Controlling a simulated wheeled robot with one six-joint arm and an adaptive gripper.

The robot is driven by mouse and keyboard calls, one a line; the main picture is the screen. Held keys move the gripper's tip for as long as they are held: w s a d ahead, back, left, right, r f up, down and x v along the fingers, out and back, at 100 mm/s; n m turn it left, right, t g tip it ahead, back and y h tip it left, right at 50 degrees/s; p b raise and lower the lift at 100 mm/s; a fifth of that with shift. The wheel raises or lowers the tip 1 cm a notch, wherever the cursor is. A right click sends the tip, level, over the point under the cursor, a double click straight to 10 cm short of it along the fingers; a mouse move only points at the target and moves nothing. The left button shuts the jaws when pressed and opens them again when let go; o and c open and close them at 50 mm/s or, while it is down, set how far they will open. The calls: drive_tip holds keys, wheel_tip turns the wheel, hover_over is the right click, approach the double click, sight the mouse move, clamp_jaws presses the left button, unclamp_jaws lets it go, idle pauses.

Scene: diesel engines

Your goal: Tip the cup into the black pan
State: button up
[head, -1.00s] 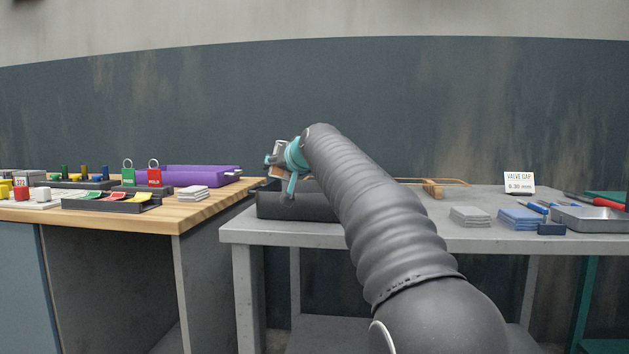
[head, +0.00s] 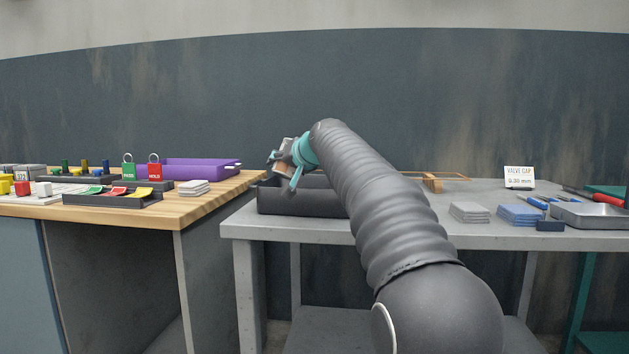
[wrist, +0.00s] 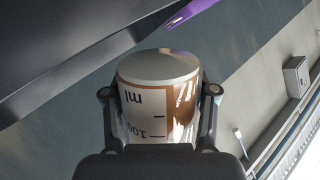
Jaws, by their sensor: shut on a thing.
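The cup (wrist: 155,100) is a translucent measuring cup with ml marks and brown contents showing through its wall. My gripper (wrist: 160,108) is shut on it, one finger on each side. In the head view my gripper (head: 282,165) holds the cup (head: 283,150) tilted over the left part of the black pan (head: 290,202). The pan stands at the left end of the grey table, its right part hidden behind my arm. A dark surface, likely the pan, fills the upper left of the wrist view. I cannot tell whether anything is pouring out.
A wooden bench (head: 215,203) at left bears a purple tray (head: 200,168) and padlocks (head: 154,175).

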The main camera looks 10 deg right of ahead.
drive_tip(key=shift+w+d+r+m+g+y+p, duration=0.25)
drive_tip(key=shift+r+m+p, duration=0.2)
drive_tip(key=shift+p, duration=0.5)
drive_tip(key=shift+d+f+m+g+y+p, duration=0.1)
drive_tip(key=shift+f+m+g+y+p, duration=0.25)
drive_tip(key=shift+m, duration=0.3)
idle(0.4)
drive_tip(key=shift+f+m+y+p, duration=0.3)
drive_tip(key=shift+f+m+p, duration=0.1)
drive_tip(key=shift+m, duration=0.1)
idle(0.8)
drive_tip(key=shift+s+r+m+g+y+p, duration=0.1)
drive_tip(key=shift+r+m+g+y+p, duration=0.45)
drive_tip(key=shift+p, duration=0.8)
drive_tip(key=shift+f+m+g+p, duration=0.25)
drive_tip(key=shift+f+m+p, duration=0.15)
drive_tip(key=shift+m+p, duration=0.15)
idle(1.3)
drive_tip(key=shift+w+d+f+m+y+p, duration=0.35)
drive_tip(key=shift+m+y+p, duration=0.1)
drive_tip(key=shift+m+p, duration=0.2)
idle(0.8)
